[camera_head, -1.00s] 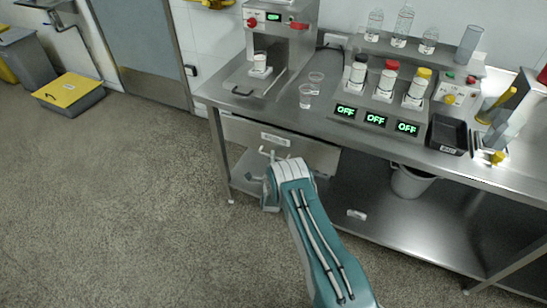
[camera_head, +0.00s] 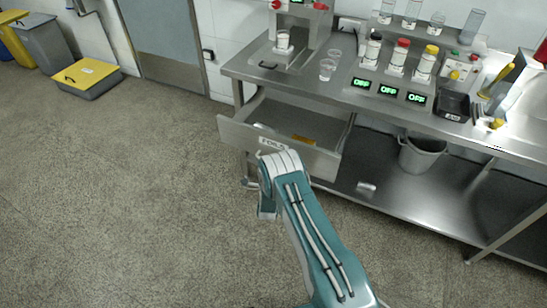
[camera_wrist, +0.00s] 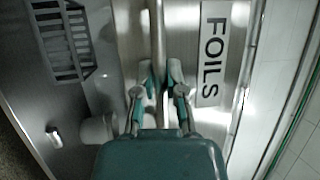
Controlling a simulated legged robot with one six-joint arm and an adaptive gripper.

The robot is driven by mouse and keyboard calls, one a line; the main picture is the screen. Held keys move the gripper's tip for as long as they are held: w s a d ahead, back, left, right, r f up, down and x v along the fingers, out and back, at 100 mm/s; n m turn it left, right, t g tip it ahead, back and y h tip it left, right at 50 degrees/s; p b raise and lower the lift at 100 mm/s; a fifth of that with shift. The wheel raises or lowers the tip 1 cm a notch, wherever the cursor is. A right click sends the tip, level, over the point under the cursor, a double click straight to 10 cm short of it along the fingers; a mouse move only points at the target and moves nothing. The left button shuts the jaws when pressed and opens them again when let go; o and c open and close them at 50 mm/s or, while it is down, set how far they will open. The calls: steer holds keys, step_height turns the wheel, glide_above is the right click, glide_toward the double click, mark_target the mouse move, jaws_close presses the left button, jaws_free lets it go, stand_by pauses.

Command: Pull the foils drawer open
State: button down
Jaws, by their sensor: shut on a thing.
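The foils drawer (camera_head: 236,134) is a steel drawer under the left part of the bench, and it stands pulled out with its inside showing in the head view. Its front carries a white FOILS label, clear in the wrist view (camera_wrist: 212,52). A bar handle (camera_wrist: 157,35) runs along the drawer front in the wrist view. My gripper (camera_wrist: 160,80) is shut on that handle, one finger on each side of it. In the head view the gripper is hidden behind my arm at the drawer front. Inside the drawer lie a yellow-orange item (camera_head: 303,139) and a pale item (camera_head: 265,127).
The steel bench (camera_head: 300,82) holds a machine (camera_head: 297,38), bottles, cups and a black tray (camera_head: 454,105). A grey bucket (camera_head: 420,155) stands on the lower shelf (camera_head: 410,197). Yellow-lidded bin (camera_head: 88,78) is at far left. The floor in front is open.

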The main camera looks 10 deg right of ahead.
steer(key=shift+s+a+f, duration=0.2)
steer(key=shift+s+a, duration=0.05)
steer(key=shift+s, duration=0.15)
steer(key=shift+s+a+f, duration=0.15)
steer(key=shift+s+a, duration=0.05)
steer(key=shift+s, duration=0.2)
steer(key=c, duration=0.8)
jaws_free()
steer(key=shift+o, duration=0.5)
steer(key=shift+w+r, duration=0.1)
steer(key=shift+r, duration=0.05)
steer(key=v, duration=1.2)
steer(key=shift+a, duration=0.1)
